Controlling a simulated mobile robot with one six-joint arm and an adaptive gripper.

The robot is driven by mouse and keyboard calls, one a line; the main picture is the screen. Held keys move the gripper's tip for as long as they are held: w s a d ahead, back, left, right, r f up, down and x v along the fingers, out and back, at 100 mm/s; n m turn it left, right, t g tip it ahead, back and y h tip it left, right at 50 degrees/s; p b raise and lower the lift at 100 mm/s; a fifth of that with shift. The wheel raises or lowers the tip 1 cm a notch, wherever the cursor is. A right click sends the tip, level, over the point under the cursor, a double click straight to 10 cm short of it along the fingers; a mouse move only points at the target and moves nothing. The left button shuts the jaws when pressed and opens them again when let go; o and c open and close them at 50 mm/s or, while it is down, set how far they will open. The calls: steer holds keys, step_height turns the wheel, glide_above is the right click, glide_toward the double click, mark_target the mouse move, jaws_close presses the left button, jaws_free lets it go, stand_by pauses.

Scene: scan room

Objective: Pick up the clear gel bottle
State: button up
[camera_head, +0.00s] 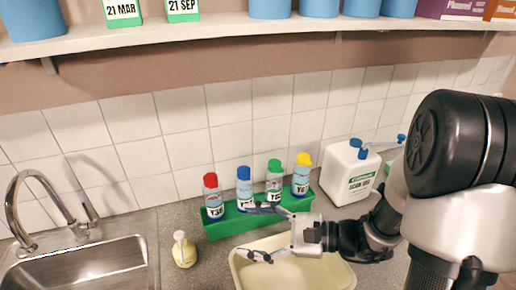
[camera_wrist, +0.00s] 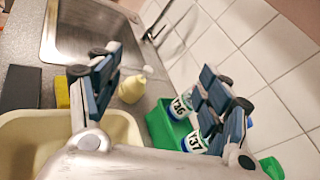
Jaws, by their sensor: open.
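Four small bottles with red, blue, green and yellow caps stand upright in a green rack (camera_head: 222,229): the red-capped bottle (camera_head: 211,195), blue-capped bottle (camera_head: 244,190), green-capped bottle (camera_head: 274,180) and yellow-capped bottle (camera_head: 302,173). The bodies look whitish to pale blue with number labels. I cannot tell which is the clear gel bottle. My gripper (camera_head: 262,232) is open and empty, in front of the rack; one finger overlaps the rack in the head view. In the wrist view my gripper (camera_wrist: 158,88) partly hides the rack (camera_wrist: 158,128) and two labelled bottles.
A cream tray (camera_head: 240,281) lies under my gripper. A pale yellow pump bottle (camera_head: 184,252) stands left of it, near the sink (camera_head: 85,268). A white jug (camera_head: 350,175) stands right of the rack. A shelf (camera_head: 230,32) runs above. A yellow sponge (camera_wrist: 62,92) shows in the wrist view.

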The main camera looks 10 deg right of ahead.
steer(key=w+d+f+m+t+h+p, duration=0.2)
steer(key=w+d+m+t, duration=0.4)
steer(key=d+m, duration=0.1)
steer(key=m+t+h+p, duration=0.2)
steer(key=m+t+h, duration=0.3)
steer(key=m+h, duration=0.15)
glide_toward(279, 183)
steer(key=b+x, duration=0.1)
steer(key=x, duration=1.2)
steer(key=shift+c, duration=0.3)
steer(key=c, duration=0.8)
